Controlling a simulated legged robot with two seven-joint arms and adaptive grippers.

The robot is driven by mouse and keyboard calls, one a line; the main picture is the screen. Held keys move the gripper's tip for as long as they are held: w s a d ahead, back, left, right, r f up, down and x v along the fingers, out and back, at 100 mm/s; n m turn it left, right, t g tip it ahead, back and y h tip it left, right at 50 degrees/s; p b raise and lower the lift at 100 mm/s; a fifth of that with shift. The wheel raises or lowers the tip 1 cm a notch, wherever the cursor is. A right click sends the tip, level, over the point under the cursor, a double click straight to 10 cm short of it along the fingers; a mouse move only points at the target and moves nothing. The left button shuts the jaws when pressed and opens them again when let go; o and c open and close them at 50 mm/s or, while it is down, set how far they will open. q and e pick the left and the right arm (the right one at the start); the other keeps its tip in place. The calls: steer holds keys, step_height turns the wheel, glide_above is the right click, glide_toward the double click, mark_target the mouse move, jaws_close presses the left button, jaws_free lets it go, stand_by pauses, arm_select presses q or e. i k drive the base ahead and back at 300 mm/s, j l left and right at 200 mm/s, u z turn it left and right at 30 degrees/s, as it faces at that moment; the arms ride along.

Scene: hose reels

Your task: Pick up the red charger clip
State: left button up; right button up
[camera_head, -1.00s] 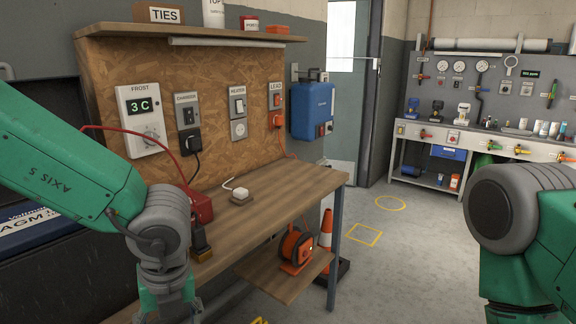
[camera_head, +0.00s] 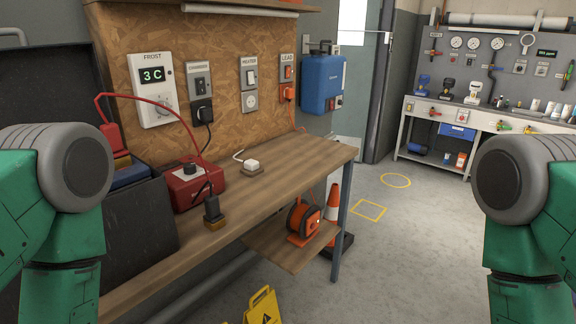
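The red charger clip (camera_head: 113,139) is upright at the left, on top of what looks like a blue-and-black battery (camera_head: 128,174). A red cable arcs from it to the red charger box (camera_head: 190,186) on the wooden bench. A black clip (camera_head: 212,208) stands on a small wooden block near the bench's front edge. Both of my arms show only as green and grey links at the left and right edges. Neither gripper is in view, and nothing is seen touching the red clip.
The wooden bench (camera_head: 270,188) also holds a small white plug (camera_head: 251,164). An orange reel (camera_head: 303,220) sits on the lower shelf, beside an orange cone (camera_head: 333,213). A yellow floor sign (camera_head: 262,306) stands in front. The floor between bench and back worktable is mostly clear.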

mark_target(112, 131)
steer(key=u, duration=1.05)
